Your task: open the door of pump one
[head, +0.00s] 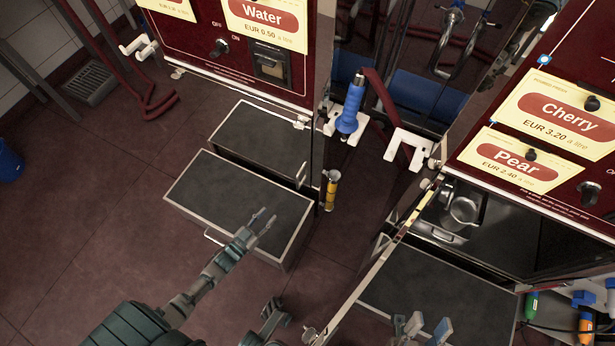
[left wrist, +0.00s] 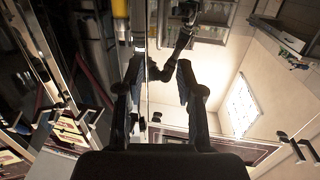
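No number marks either pump, so I cannot tell which is pump one. The left pump (head: 190,52) is dark red with a Water label. Below it, a narrow dark panel (head: 314,150) is seen almost edge-on, with a pale handle (head: 301,175). The right pump (head: 565,60) carries Cherry and Pear labels. A long shiny-edged panel (head: 385,248), seemingly its door, stands out edge-on, and the inside shows. My left gripper (head: 262,220) is open and empty above the front step; its fingers also show apart in the left wrist view (left wrist: 158,82). My right gripper (head: 427,328) is open at the bottom edge.
Two dark steps stand at the left pump, a back one (head: 262,135) and a front one (head: 240,200). Another step (head: 440,290) stands at the right pump. A blue nozzle (head: 350,108) and a yellow bottle-like thing (head: 331,190) sit between the pumps.

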